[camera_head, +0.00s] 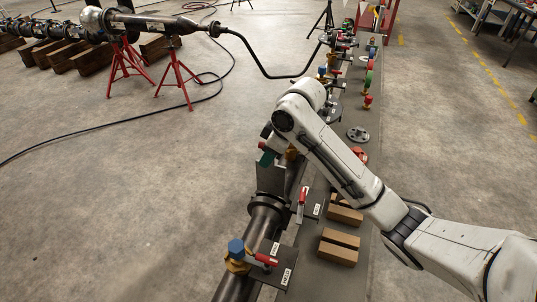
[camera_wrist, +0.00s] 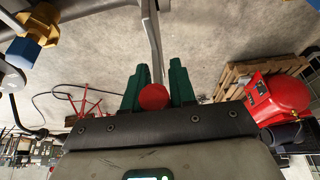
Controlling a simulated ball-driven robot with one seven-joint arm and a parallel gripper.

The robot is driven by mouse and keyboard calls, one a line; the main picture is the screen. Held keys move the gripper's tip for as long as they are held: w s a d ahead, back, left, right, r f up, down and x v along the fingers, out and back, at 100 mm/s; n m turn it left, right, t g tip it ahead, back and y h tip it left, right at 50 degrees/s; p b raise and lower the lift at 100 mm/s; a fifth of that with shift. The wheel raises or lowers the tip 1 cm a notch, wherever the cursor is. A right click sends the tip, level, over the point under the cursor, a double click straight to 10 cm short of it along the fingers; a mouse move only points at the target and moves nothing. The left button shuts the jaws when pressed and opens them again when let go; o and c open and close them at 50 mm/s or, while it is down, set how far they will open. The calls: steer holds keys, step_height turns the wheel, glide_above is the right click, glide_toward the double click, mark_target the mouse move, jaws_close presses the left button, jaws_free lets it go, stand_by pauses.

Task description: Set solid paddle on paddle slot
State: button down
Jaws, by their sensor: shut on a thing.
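My gripper (camera_head: 266,156) is above the pipe line, left of the bench, its green fingers partly hidden by the arm in the head view. In the wrist view its fingers (camera_wrist: 154,88) are shut around a red round end. A thin grey plate, seen edge-on, runs up from there; it appears to be the solid paddle (camera_wrist: 151,35). In the head view the dark flat plate of the paddle (camera_head: 270,178) hangs below the fingers, just above or beside a dark pipe flange (camera_head: 266,202). I cannot tell whether they touch. The paddle slot is not clearly identifiable.
Labelled plates (camera_head: 284,275) and a red-handled piece (camera_head: 302,203) stand near the pipe. Wooden blocks (camera_head: 338,250) and a grey disc (camera_head: 358,134) lie on the bench. A blue-capped brass fitting (camera_head: 237,252) is at the near end. Floor left of the pipe is mostly clear.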

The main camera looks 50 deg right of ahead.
mark_target(284, 168)
steer(key=shift+f, duration=0.1)
stand_by(0.4)
steer(key=shift+f+b, duration=4.25)
steer(key=shift+f, duration=2.55)
steer(key=c, duration=0.8)
jaws_free()
steer(key=shift+s, duration=0.1)
steer(key=shift+c, duration=0.2)
steer(key=shift+a+f, duration=0.1)
steer(key=v, duration=1.1)
steer(key=shift+p, duration=0.35)
